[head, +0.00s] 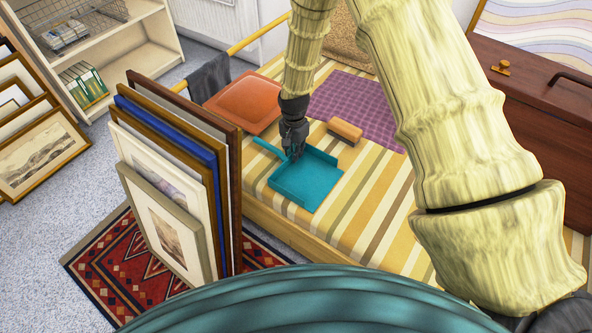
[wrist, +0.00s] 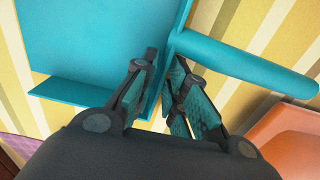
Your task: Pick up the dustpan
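The teal dustpan (head: 307,180) is on the striped bed cover, its flat pan toward the front edge and its handle (head: 268,148) pointing to the back left. My gripper (head: 295,153) is over the pan's back edge, near the base of the handle. In the wrist view, the fingers of my gripper (wrist: 163,65) are close together on either side of the dustpan's wall (wrist: 178,22), beside the round handle (wrist: 245,66). They look shut on that wall. The exact contact is partly hidden by the fingers. I cannot tell whether the pan is slightly raised.
A tan block (head: 345,131) lies just behind the dustpan. An orange cushion (head: 243,103) and a purple checked cloth (head: 355,108) are farther back on the bed (head: 375,205). Framed prints (head: 170,200) stand upright to the left. A brown chest (head: 540,130) is at the right.

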